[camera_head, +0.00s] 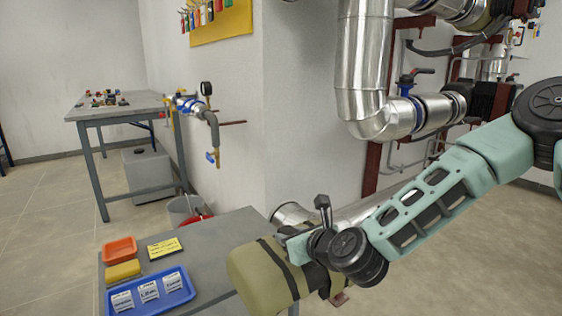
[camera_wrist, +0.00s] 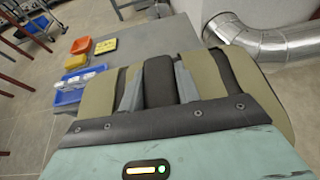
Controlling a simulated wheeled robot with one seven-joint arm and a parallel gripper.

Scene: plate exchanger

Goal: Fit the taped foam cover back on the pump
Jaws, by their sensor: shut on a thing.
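The foam cover (camera_head: 262,274) is an olive-tan, rounded piece with dark tape bands. It is at the end of my arm, over the right part of the grey table in the head view. My gripper (camera_wrist: 160,85) is shut on it; the cover (camera_wrist: 97,108) fills the middle of the wrist view, on both sides of the fingers. In the head view my wrist hides part of the cover's right side. I cannot tell whether the cover touches the table. I cannot make out the pump for certain in either view.
The grey table (camera_head: 215,240) holds a blue tray (camera_head: 150,292) with labelled packets, an orange tray (camera_head: 119,250), a yellow sponge-like block (camera_head: 122,271) and a yellow note (camera_head: 164,248). Silver-clad pipes (camera_head: 362,70) stand at right. A wall valve (camera_head: 212,157) juts out behind the table.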

